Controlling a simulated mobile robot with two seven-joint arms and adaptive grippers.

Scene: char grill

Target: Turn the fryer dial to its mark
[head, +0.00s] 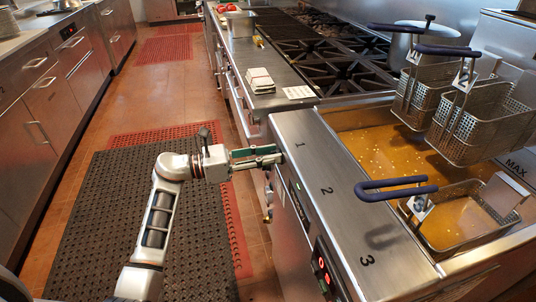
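The fryer (320,185) stands on the right, with a steel top marked 1, 2 and 3 and a vat of golden oil. Its front panel faces left and is seen at a steep angle. Small knob-like parts (268,193) show low on that front; I cannot tell which one is the dial, and its mark is not readable. My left gripper (279,158) reaches from the left to the front panel near the number 1. Its fingertips are at or very close to the panel's edge, and what lies between them is hidden. My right gripper is not in view.
A red digital display (322,266) sits on the fryer front. One basket (460,222) rests in the oil with its blue handle over the steel top; other baskets (480,120) hang behind. Burner grates (335,68) lie beyond. The aisle floor with a dark mat (110,200) is clear.

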